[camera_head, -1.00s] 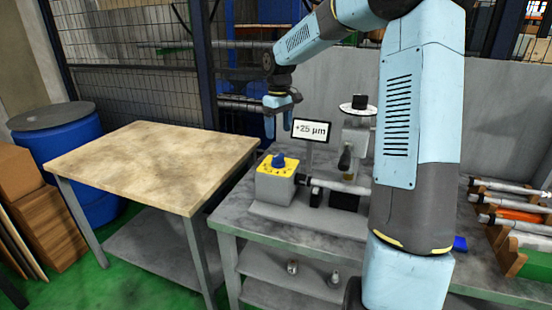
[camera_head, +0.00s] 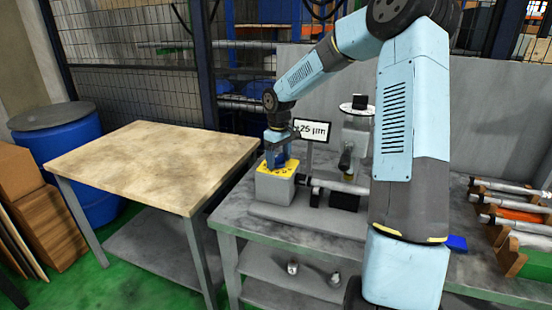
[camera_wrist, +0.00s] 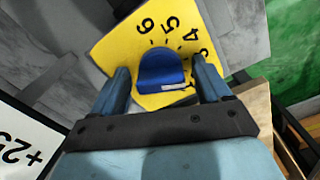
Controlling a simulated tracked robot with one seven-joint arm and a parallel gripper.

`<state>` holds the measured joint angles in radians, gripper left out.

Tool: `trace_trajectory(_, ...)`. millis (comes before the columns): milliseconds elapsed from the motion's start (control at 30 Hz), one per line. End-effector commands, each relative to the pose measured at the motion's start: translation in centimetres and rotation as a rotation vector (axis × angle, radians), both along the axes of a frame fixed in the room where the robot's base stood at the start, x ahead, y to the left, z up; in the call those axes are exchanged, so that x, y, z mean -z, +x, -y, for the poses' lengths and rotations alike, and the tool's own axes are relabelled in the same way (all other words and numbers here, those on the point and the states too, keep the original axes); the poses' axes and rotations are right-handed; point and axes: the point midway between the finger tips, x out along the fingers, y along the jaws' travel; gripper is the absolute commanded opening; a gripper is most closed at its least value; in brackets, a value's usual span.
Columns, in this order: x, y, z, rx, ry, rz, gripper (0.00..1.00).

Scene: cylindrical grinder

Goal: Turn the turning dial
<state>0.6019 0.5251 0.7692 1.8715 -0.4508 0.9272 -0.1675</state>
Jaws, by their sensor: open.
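The turning dial is a blue knob with a white mark (camera_wrist: 163,68), on a yellow numbered plate (camera_wrist: 118,47) in the wrist view. In the head view the yellow-topped box (camera_head: 274,187) stands on the grey machine bench, and the dial (camera_head: 283,161) is partly hidden by my gripper. My gripper (camera_wrist: 163,80) is open, with one finger on each side of the knob. A gap shows between the knob and each finger in the wrist view. In the head view my gripper (camera_head: 278,155) points down right above the box. Whether the fingertips reach down beside the knob is hard to tell.
A display reading +25 µm (camera_head: 318,131) stands close behind and right of my gripper. A horizontal shaft (camera_head: 340,186) runs right from the box. A wooden-topped table (camera_head: 150,160) is at left. Several shafts (camera_head: 505,187) lie in a rack at right.

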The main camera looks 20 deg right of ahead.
Motion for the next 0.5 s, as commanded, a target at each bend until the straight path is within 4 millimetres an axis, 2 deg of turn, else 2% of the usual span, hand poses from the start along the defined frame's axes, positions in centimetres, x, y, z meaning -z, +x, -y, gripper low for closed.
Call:
trace_trajectory(100, -0.02, 0.00, 0.00, 0.000, 0.000, 0.000, 0.77)
trace_trajectory(500, -0.05, 0.02, 0.03, 0.000, -0.001, 0.001, 0.38)
